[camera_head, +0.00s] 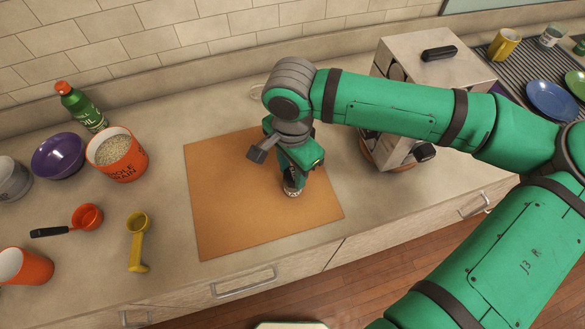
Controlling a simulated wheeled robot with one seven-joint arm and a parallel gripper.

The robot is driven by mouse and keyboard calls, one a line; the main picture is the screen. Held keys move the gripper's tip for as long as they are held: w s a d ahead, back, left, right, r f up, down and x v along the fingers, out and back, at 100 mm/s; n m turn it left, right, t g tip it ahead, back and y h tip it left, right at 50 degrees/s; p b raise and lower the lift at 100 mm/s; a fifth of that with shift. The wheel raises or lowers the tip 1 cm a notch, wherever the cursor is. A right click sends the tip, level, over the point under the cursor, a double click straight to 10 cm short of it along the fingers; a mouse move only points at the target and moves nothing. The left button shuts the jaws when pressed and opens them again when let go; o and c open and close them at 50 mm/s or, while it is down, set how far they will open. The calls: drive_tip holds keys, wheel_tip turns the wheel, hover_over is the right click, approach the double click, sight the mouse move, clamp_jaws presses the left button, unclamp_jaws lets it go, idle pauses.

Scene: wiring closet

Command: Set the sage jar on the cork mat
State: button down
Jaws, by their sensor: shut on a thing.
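The cork mat (235,222) is a flat orange-brown sheet on the counter, in the middle of the view. My gripper (291,177) points down over the right part of the mat and is shut on a small jar, taken to be the sage jar (291,191). Only the jar's lower part shows, dark with a pale band; the gripper hides the rest, and I cannot read a label. The jar looks upright. I cannot tell whether its base touches the mat or hangs just above it.
Left of the mat stand an orange grain tub (122,160), a green oil bottle (82,108), a purple bowl (58,157), an orange scoop (87,217) and a yellow scoop (137,240). A metal box-shaped appliance (415,55) stands to the right. The mat's left part is clear.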

drive_tip(key=c, duration=1.2)
unclamp_jaws()
drive_tip(key=shift+f, duration=0.15)
wheel_tip(320, 180, up, 12)
drive_tip(key=shift+a, duration=0.1)
